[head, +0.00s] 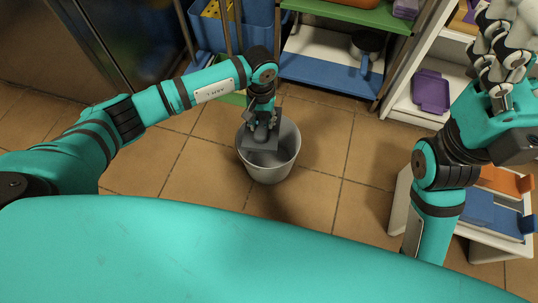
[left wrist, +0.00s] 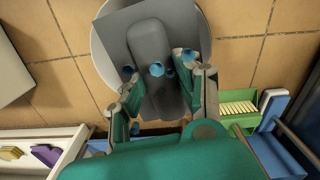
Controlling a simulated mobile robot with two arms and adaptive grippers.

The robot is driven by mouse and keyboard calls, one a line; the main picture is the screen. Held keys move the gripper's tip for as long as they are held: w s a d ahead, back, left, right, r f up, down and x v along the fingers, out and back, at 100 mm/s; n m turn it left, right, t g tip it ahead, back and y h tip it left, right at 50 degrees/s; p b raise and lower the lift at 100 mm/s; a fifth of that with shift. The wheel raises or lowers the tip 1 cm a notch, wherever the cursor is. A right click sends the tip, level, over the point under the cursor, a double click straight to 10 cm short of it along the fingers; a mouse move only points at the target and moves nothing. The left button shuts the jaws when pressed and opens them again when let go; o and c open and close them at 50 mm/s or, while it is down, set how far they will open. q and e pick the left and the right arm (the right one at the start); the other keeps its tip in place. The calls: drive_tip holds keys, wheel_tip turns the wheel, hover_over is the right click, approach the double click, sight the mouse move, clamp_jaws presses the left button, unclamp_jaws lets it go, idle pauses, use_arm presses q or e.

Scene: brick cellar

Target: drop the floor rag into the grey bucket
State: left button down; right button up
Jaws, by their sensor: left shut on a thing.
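The grey bucket (head: 286,163) stands on the tiled floor in the middle of the head view. My left gripper (head: 262,130) is over its mouth, pointing down. It is shut on the floor rag (head: 255,144), a dark grey flat piece with a raised ridge. In the left wrist view, the rag (left wrist: 150,42) sits between the fingers and covers much of the bucket (left wrist: 97,52). The gap between rag and bucket floor cannot be judged. My right gripper (head: 503,58) is raised at the upper right, away from the bucket; its fingertips are not clear.
Behind the bucket is a shelf unit (head: 320,77) with a pan (head: 366,45). A blue bin (head: 257,28) stands to its left. At the right, a white shelf holds a purple tray (head: 431,91); a low white stand (head: 480,237) holds blue and orange trays. Floor around the bucket is clear.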

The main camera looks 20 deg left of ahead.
use_arm(q)
drive_tip(key=shift+f, duration=0.25)
drive_tip(key=c, duration=0.8)
unclamp_jaws()
drive_tip(key=shift+c, duration=0.2)
wheel_tip(320, 180, up, 12)
